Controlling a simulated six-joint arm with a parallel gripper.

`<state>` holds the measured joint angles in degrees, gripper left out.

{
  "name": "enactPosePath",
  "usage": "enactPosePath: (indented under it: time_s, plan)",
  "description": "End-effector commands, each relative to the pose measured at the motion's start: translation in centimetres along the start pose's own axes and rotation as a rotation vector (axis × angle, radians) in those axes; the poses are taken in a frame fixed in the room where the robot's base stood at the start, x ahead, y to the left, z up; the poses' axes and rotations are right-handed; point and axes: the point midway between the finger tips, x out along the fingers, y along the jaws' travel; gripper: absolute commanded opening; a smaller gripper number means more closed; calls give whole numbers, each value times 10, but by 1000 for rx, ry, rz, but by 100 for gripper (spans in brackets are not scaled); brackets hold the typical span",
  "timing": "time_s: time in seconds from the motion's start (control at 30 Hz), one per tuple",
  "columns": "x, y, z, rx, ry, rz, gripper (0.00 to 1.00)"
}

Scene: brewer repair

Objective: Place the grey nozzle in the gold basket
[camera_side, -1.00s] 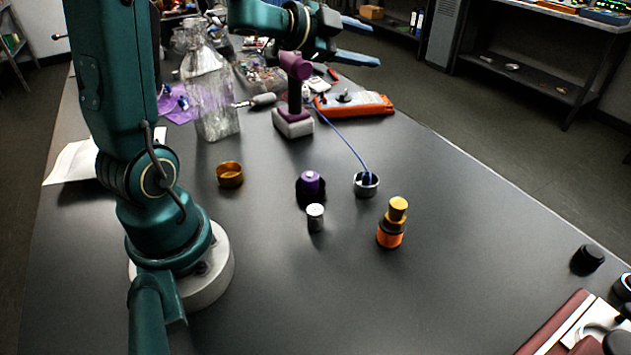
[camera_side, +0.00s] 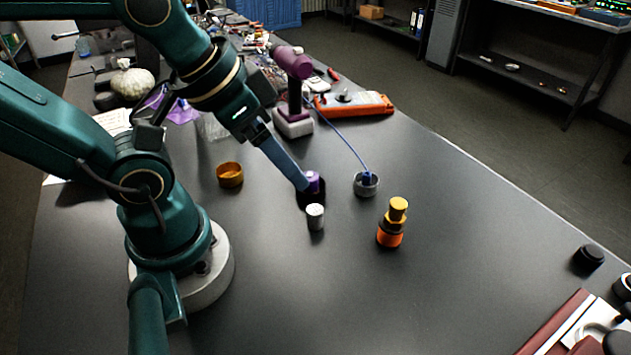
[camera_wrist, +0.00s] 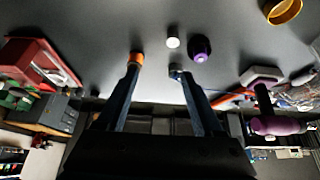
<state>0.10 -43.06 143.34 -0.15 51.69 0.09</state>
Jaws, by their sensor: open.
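The grey nozzle looks like a small pale grey upright cylinder (camera_side: 315,217) on the dark table in the side view. It also shows in the wrist view (camera_wrist: 173,43), above the gap between the fingertips. The gold basket (camera_side: 229,174) is a short open gold ring standing to the left on the table. Part of it shows at the top right of the wrist view (camera_wrist: 284,11). My gripper (camera_side: 302,184) is in the air, its finger pointing down and overlapping the purple-topped piece in the side view. In the wrist view my gripper (camera_wrist: 155,68) has its blue fingers apart, with nothing between them.
A purple-topped black piece (camera_side: 313,185) stands close behind the nozzle. A grey cup with a blue cable (camera_side: 366,185) and an orange-and-gold stack (camera_side: 391,226) stand to the right. A purple tamper-like tool (camera_side: 294,85) stands further back.

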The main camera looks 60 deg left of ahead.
Motion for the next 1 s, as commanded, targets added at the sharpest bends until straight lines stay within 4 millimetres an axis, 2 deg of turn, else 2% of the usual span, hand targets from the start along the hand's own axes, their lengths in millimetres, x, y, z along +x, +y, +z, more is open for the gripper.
enactPosePath:
  time_s: [0.2,0.3,0.43,0.57,0.7,0.9,1.0]
  plan:
    - [0,0,-1,19,3,-2,69]
    - [-2,-1,-12,88,13,-4,69]
    - [7,-4,-23,159,-46,-6,69]
    - [26,-8,-32,221,-139,0,69]
    - [52,-15,-36,268,-257,17,69]
    - [87,-23,-29,280,-404,47,69]
    - [97,-25,-24,267,-452,56,69]
